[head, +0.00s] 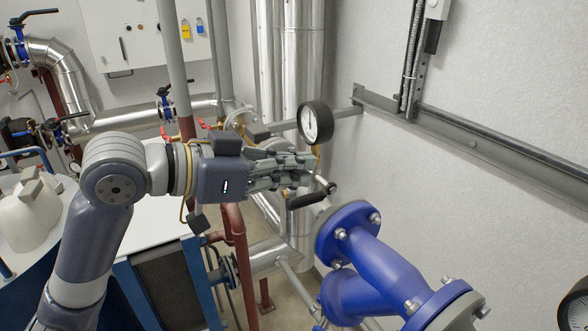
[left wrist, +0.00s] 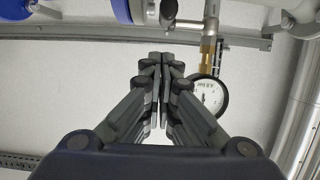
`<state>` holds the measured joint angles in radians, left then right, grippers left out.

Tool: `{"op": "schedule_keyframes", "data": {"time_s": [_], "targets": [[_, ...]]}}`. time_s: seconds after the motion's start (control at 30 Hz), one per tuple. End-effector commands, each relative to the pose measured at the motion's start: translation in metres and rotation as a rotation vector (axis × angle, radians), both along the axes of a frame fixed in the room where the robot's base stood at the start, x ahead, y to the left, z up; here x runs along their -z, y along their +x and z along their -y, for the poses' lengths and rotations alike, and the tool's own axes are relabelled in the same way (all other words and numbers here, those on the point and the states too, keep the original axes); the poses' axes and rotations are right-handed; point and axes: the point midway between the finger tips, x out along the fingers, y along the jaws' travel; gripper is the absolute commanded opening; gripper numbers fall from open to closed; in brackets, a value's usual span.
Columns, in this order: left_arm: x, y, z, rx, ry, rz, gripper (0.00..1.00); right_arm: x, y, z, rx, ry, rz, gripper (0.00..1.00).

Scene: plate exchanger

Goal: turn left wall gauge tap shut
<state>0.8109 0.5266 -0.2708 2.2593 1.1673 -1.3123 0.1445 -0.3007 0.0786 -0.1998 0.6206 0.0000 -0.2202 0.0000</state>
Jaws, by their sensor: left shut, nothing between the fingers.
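The left wall gauge (head: 315,122) has a white dial and black rim, just above my left fingertips in the head view. It also shows in the left wrist view (left wrist: 208,97), to the right of the fingers. Its tap has a black handle (head: 306,200) on a short metal stem, just below the fingertips in the head view. What looks like the same handle shows in the left wrist view (left wrist: 168,12), beyond the fingertips. My left gripper (head: 312,170) is shut and empty, apart from the handle as far as I can tell. My right gripper is not in view.
A blue flanged pipe (head: 352,232) stands close at the lower right of the tap. Tall silver pipes (head: 290,60) rise behind the gauge. A grey rail (head: 480,148) runs along the wall. A blue-framed unit (head: 165,285) stands below my left arm.

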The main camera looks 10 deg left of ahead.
Motion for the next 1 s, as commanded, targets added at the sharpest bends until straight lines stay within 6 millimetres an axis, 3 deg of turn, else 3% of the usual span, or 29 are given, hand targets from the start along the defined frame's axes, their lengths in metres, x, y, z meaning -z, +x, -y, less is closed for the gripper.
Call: {"op": "schedule_keyframes", "data": {"time_s": [0.27, 0.7, 1.0], "targets": [[0.020, -0.001, -0.001, 0.000, -0.001, 0.000, 0.00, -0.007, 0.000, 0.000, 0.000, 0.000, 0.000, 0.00], [0.023, -0.001, -0.001, 0.000, -0.002, 0.003, 0.00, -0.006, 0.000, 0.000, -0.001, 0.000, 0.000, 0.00], [0.039, -0.002, -0.003, 0.000, -0.074, 0.053, 0.00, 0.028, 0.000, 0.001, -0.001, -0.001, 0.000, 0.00]]}}
